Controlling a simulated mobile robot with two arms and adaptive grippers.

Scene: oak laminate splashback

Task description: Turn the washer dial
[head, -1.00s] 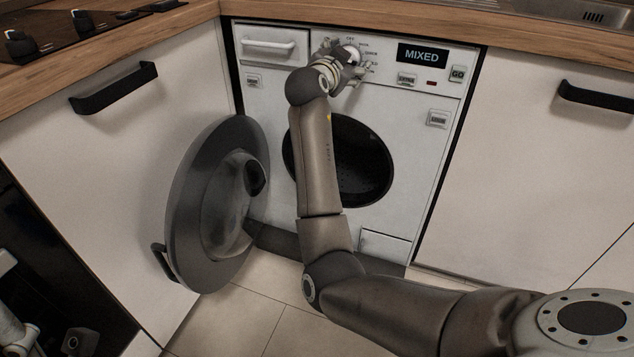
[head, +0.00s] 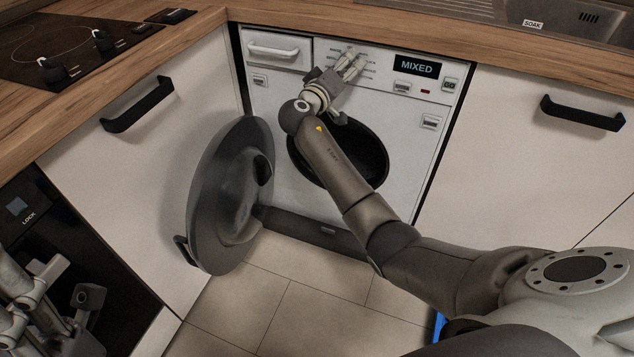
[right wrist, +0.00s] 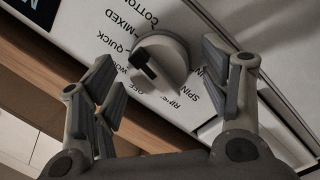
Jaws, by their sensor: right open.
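The washer (head: 290,110) has a round white dial (right wrist: 172,58) with a black pointer, seen in the right wrist view between my fingers. Printed words such as COTTON, MIXED and QUICK ring it. The display (head: 417,66) reads MIXED. My right gripper (right wrist: 162,72) is open, its fingers on either side of the dial and apart from it in the picture. In the head view the right gripper (head: 350,62) is in front of the control panel and hides the dial. My left gripper (head: 40,285) is at the lower left, partly cut off; its jaws cannot be made out.
The washer's round door (head: 222,195) stands open to the left. Its drum opening (head: 372,155) is partly behind my right arm. A wooden worktop (head: 330,30) runs above the panel. A drawer with a handle (head: 272,51) is left of the dial. Floor tiles (head: 290,290) are clear.

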